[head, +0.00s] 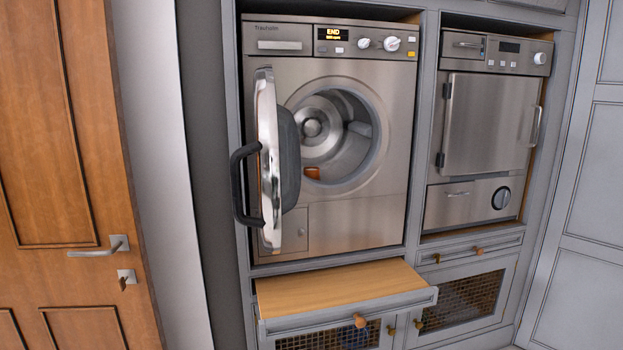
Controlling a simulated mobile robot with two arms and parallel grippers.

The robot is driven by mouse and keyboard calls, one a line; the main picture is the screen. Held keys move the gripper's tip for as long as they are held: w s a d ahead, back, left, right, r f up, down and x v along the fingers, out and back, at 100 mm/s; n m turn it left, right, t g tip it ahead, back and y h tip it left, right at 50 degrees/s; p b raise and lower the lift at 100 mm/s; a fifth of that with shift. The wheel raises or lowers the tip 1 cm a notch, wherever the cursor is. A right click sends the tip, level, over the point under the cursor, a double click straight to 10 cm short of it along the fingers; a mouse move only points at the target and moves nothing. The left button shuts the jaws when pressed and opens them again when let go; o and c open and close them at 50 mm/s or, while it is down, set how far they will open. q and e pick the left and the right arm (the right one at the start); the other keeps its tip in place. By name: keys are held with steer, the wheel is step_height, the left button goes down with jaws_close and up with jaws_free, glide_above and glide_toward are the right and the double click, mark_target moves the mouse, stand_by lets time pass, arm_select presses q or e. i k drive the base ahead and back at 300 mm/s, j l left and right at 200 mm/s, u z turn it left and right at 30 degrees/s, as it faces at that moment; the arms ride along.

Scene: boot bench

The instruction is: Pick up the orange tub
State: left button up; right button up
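A small orange-brown object (312,173) sits at the lower front of the drum opening of the left washing machine (370,215). It is too small to tell whether it is the orange tub, and the open door may hide part of it. No other orange tub shows. Neither of my grippers is in view.
The machine's round door (268,160) stands open to the left, with a black handle. A wooden pull-out board (335,287) sticks out below. A second steel machine (487,130) on the right is shut. A wooden door (60,130) is at left.

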mark_target(313, 173)
steer(key=i+l+u, duration=0.2)
steer(key=u, duration=0.2)
steer(key=i+l+u, duration=0.1)
steer(key=l+u, duration=0.3)
